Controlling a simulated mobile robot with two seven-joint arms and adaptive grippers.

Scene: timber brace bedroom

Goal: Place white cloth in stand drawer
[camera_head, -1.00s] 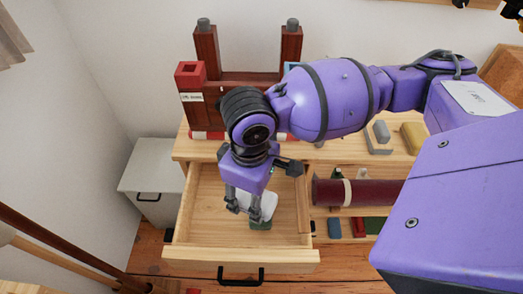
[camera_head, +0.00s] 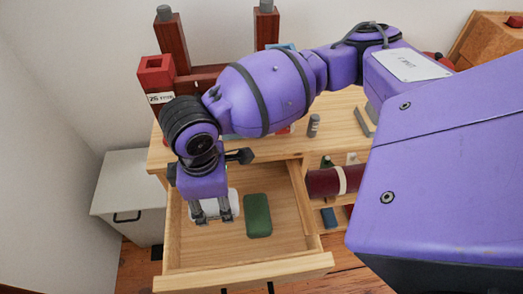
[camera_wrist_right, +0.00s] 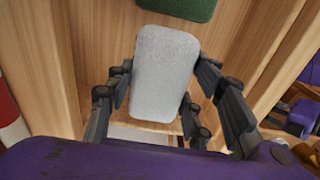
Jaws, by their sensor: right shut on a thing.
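The stand drawer (camera_head: 245,272) is pulled open below the stand top (camera_head: 345,103). My right gripper (camera_head: 213,218) points down into the left part of the drawer, shut on the white cloth (camera_head: 234,203). In the head view its fingers and palm hide part of the cloth. In the right wrist view the cloth (camera_wrist_right: 163,72) is a pale rounded block between the fingers of the right gripper (camera_wrist_right: 163,92). I cannot tell whether the cloth touches the drawer floor. My left gripper is not in view.
A green block (camera_head: 257,215) lies in the drawer, right of the cloth. A dark red roll (camera_head: 323,183) sits on the shelf right of the drawer. A white cabinet (camera_head: 128,190) stands at the left. The front right of the drawer floor looks clear.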

